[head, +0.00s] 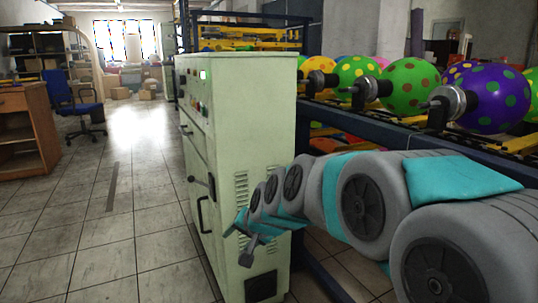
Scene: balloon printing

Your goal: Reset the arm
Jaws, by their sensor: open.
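My arm, grey with teal covers, reaches in from the lower right of the head view and runs left in front of the machine. My gripper (246,249) is at its left end, in front of the pale green control cabinet (245,120). It is open, and I see nothing between its fingers. Whether it touches the cabinet I cannot tell.
A dark blue machine rail (385,120) with several dotted balloons, including a purple one (497,97) and a green one (410,88), stands behind my arm. At left are a wooden desk (28,125) and a blue chair (75,100). The tiled floor between is clear.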

